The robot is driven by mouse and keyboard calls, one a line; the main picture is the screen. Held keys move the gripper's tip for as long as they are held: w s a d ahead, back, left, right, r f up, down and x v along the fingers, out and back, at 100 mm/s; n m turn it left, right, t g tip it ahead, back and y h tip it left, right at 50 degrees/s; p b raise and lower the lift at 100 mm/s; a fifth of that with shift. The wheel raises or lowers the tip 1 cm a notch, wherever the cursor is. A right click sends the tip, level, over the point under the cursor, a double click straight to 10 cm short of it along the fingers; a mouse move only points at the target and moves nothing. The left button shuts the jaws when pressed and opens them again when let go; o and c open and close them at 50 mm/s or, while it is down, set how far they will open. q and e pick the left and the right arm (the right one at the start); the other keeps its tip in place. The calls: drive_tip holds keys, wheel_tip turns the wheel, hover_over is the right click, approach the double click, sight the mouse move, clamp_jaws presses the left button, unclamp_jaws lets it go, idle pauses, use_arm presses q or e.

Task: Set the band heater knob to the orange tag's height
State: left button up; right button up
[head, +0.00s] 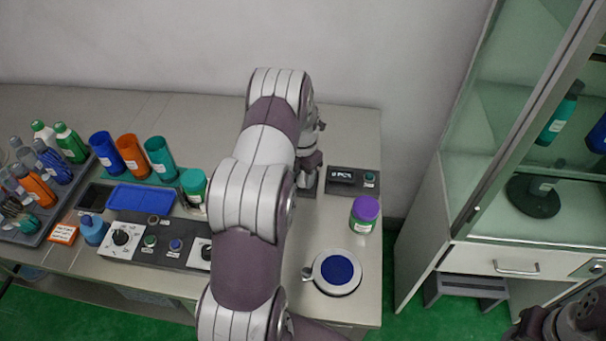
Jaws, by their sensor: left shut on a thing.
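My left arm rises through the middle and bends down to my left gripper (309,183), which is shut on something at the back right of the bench. The held thing is too small and too covered to make out. One black dial knob (121,238) sits on a white plate at the left end of a dark control panel. Another knob (206,252) is partly covered by my arm. No label readable here marks the band heater. An orange-edged card (63,233) stands left of the panel; I cannot tell whether it is the orange tag.
A black counter box (341,181) stands right of my gripper. A purple-lidded jar (364,214) and a round blue-topped pad (337,272) stand in front. Cups (133,155), a blue tray (141,198) and a bottle rack are left. A glass cabinet (545,150) is right.

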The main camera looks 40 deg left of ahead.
sight(303, 178)
use_arm(q)
drive_tip(key=shift+w+a+r+n, duration=0.1)
drive_tip(key=shift+n, duration=1)
drive_tip(key=shift+w+r+n, duration=0.1)
drive_tip(key=shift+n, duration=1)
drive_tip(key=o, duration=0.8)
drive_tip(key=shift+o, duration=1.3)
drive_tip(key=shift+s, duration=0.1)
wheel_tip(303, 178, up, 13)
drive_tip(key=b, duration=0.1)
drive_tip(key=shift+f, duration=0.2)
